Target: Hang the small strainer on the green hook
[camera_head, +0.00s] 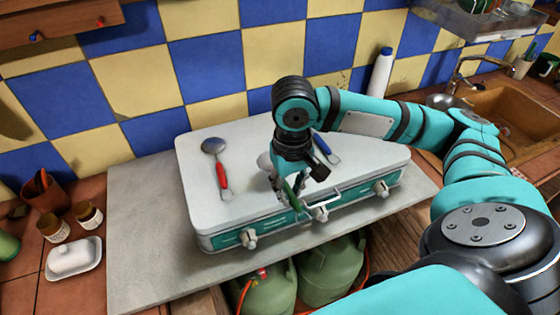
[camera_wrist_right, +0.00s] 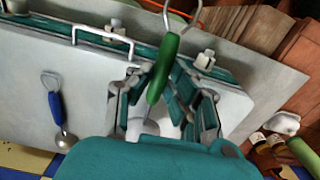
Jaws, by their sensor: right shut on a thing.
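My right gripper (camera_head: 287,190) is shut on the green handle of a utensil (camera_wrist_right: 163,68), low over the front of the stove's white lid. In the wrist view the fingers (camera_wrist_right: 165,100) close around this handle, and its metal loop end sticks out beyond them. Its head is mostly hidden by the gripper, so I cannot tell for sure that it is the small strainer. A red-handled utensil (camera_head: 221,175) with a round grey head lies on the lid to the left. A blue-handled one (camera_head: 325,147) lies to the right and also shows in the wrist view (camera_wrist_right: 55,105). No green hook is discernible. My left gripper is out of view.
A wooden shelf (camera_head: 60,22) at the upper left carries a blue hook (camera_head: 36,37) and a red hook (camera_head: 100,21). The stove lid (camera_head: 200,205) has free room at its left. A white bottle (camera_head: 380,75) stands behind, jars (camera_head: 53,228) and a butter dish (camera_head: 74,258) at left.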

